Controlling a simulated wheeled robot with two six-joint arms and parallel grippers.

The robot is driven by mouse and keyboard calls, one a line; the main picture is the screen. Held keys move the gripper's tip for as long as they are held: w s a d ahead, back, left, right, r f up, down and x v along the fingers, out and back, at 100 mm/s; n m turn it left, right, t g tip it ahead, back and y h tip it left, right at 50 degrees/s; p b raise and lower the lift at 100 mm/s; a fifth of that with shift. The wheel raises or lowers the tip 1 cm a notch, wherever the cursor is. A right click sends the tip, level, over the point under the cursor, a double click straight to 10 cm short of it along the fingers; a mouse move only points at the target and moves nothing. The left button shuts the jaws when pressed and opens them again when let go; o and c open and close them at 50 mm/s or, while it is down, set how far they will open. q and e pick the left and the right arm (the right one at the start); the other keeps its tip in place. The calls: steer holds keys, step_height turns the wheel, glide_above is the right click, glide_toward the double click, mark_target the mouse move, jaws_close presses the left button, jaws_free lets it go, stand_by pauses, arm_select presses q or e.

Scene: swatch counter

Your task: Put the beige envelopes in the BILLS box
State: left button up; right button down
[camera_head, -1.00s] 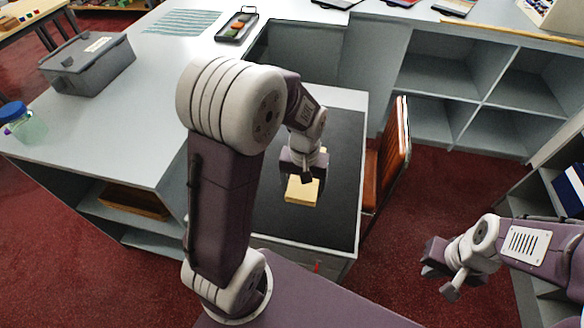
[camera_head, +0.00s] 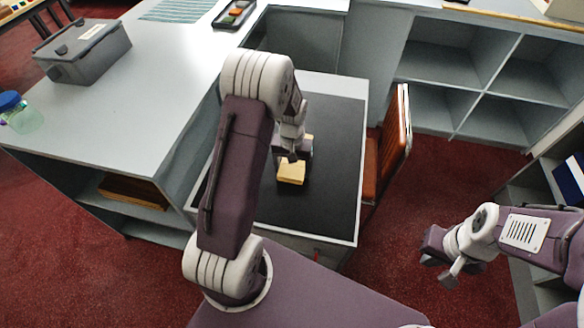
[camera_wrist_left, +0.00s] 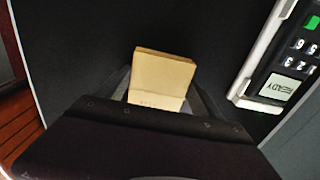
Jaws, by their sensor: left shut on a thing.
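A beige envelope (camera_head: 291,173) is at the tip of my left gripper (camera_head: 292,158), over the black top of the lower desk (camera_head: 335,150). My left gripper is shut on it. In the left wrist view the envelope (camera_wrist_left: 162,75) stands out between the fingers, with faint print near its lower edge. I cannot tell whether it touches the desk, or whether it is one envelope or a stack. Another beige patch (camera_head: 309,138) shows behind the gripper, mostly hidden. My right gripper (camera_head: 437,262) hangs empty at the right; its finger gap is unclear. No readable BILLS label is in view.
A grey lidded box (camera_head: 80,58) with an unreadable label stands on the counter (camera_head: 150,100), near a blue-capped jar (camera_head: 20,115). A keypad device (camera_wrist_left: 285,75) reading READY lies beside the envelope. A brown chair (camera_head: 385,155) stands right of the desk.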

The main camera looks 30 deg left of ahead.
arm_select(q)
steer(key=o, duration=1.4)
steer(key=shift+f, duration=0.15)
